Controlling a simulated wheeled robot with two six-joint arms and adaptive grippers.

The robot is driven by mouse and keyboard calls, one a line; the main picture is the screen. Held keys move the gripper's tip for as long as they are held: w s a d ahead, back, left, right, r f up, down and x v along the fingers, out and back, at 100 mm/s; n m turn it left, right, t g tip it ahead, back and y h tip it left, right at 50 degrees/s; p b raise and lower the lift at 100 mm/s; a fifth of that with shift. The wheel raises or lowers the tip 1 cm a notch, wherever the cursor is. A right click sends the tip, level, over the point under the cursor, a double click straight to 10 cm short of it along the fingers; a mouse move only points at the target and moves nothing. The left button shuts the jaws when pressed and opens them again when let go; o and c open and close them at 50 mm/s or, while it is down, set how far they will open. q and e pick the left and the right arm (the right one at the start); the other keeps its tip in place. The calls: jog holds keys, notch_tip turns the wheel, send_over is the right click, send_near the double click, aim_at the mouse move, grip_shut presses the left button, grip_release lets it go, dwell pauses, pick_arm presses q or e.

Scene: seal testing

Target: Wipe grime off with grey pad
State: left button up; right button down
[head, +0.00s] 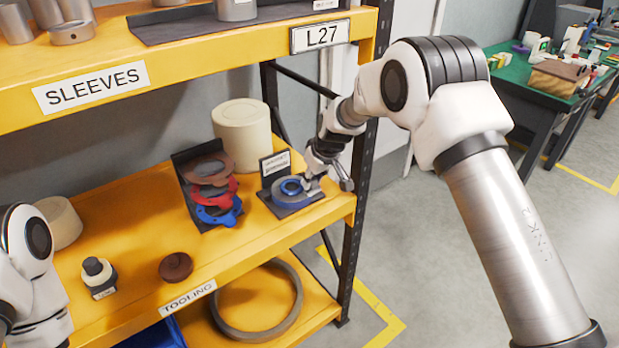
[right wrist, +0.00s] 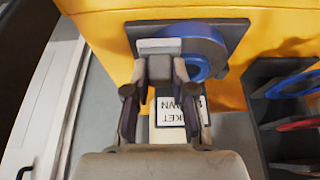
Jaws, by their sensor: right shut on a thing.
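My right gripper (head: 322,174) reaches in over the right end of the tooling shelf. In the right wrist view the gripper (right wrist: 160,70) is shut on a small light grey pad (right wrist: 159,46). The pad overlaps the left side of a blue ring-shaped part (right wrist: 204,48); whether it touches is unclear. The blue ring (head: 290,187) lies on a dark tray (head: 312,198) in front of a small printed sign (head: 275,165). No grime can be made out on the ring. Part of my left arm shows at the left edge of the head view; its gripper is out of view.
A dark rack with brown, red and blue gaskets (head: 217,217) stands left of the tray. A cream cylinder (head: 242,128) is behind. The upper shelf (head: 190,58) overhangs; an upright post (head: 357,190) is at right.

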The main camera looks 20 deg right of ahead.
notch_tip(320, 180, up, 2)
jog(key=shift+w+d+r+p, duration=0.1)
jog(key=shift+d+p, duration=0.05)
jog(key=shift+p, duration=0.15)
jog(key=shift+s+a+r+p, duration=0.2)
jog(key=shift+r+p, duration=0.25)
jog(key=shift+r, duration=0.2)
jog(key=shift+s+a+r+p, duration=0.1)
jog(key=shift+a+r+p, duration=0.1)
jog(key=shift+r+p, duration=0.35)
jog(key=shift+w+d+r+p, duration=0.1)
jog(key=shift+r+p, duration=0.3)
jog(key=shift+r, duration=0.15)
jog(key=shift+w+d+r+p, duration=0.1)
jog(key=shift+r+p, duration=0.25)
jog(key=shift+r, duration=0.15)
jog(key=shift+s+a+r+p, duration=0.1)
jog(key=shift+r+p, duration=0.4)
jog(key=shift+r, duration=0.2)
